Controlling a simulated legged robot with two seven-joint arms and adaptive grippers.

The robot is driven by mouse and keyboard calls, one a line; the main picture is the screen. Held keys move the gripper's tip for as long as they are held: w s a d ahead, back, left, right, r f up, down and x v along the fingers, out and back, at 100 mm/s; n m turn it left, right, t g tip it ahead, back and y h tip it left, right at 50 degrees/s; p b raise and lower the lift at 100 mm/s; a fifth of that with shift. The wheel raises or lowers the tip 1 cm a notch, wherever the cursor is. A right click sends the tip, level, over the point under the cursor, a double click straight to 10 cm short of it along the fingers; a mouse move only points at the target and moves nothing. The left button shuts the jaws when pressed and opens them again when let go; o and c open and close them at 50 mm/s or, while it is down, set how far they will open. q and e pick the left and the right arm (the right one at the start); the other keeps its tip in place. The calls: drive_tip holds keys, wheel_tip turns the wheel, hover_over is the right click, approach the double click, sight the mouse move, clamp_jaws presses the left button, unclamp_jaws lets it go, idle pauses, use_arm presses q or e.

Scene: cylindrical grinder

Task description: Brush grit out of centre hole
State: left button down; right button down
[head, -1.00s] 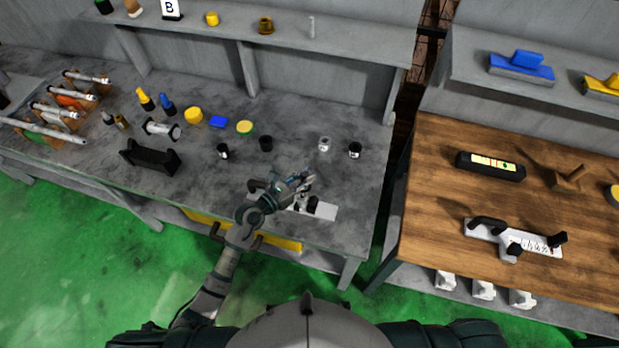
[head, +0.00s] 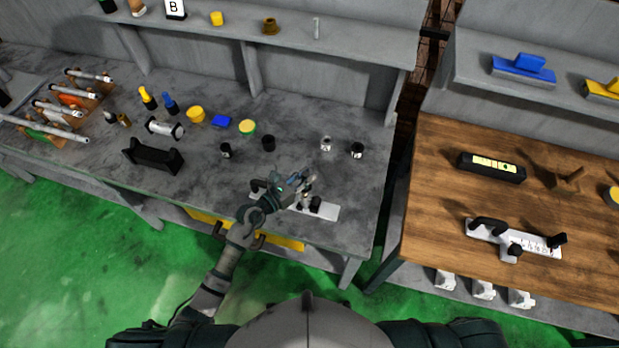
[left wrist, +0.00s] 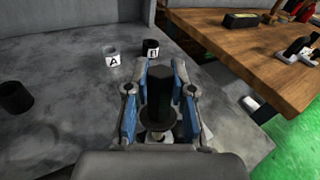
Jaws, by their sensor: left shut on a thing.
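My left gripper (head: 304,186) is over the front right of the grey bench, above a light plate (head: 326,211) with a small black block on it. In the left wrist view the gripper (left wrist: 159,92) is shut, its blue pads on both sides of a dark upright handle (left wrist: 159,88) with a wide collar. This may be the brush; its bristles are hidden. Metal shafts (head: 66,116) lie on a rack at the bench's left. No centre hole or grit can be made out. My right gripper is not in view.
Small dark cups (head: 268,143) and two labelled cups (head: 326,144) stand behind the gripper. A black cradle (head: 153,156) and a metal cylinder (head: 165,128) are further left. A gap separates the bench from the wooden table (head: 440,190) on the right.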

use_arm(q)
drive_tip(key=shift+a, duration=0.4)
drive_tip(key=shift+s+d, duration=0.15)
drive_tip(key=shift+s+d+p, duration=0.3)
drive_tip(key=shift+d+p, duration=0.15)
drive_tip(key=shift+d, duration=0.05)
drive_tip(key=shift+d+f, duration=0.1)
drive_tip(key=shift+d, duration=0.1)
drive_tip(key=shift+w+a, duration=0.45)
drive_tip(key=shift+a, duration=0.15)
drive_tip(key=shift+s+d+p, duration=0.25)
drive_tip(key=shift+s+p, duration=0.1)
drive_tip(key=shift+s+d, duration=0.1)
drive_tip(key=shift+s, duration=0.05)
drive_tip(key=shift+w, duration=0.3)
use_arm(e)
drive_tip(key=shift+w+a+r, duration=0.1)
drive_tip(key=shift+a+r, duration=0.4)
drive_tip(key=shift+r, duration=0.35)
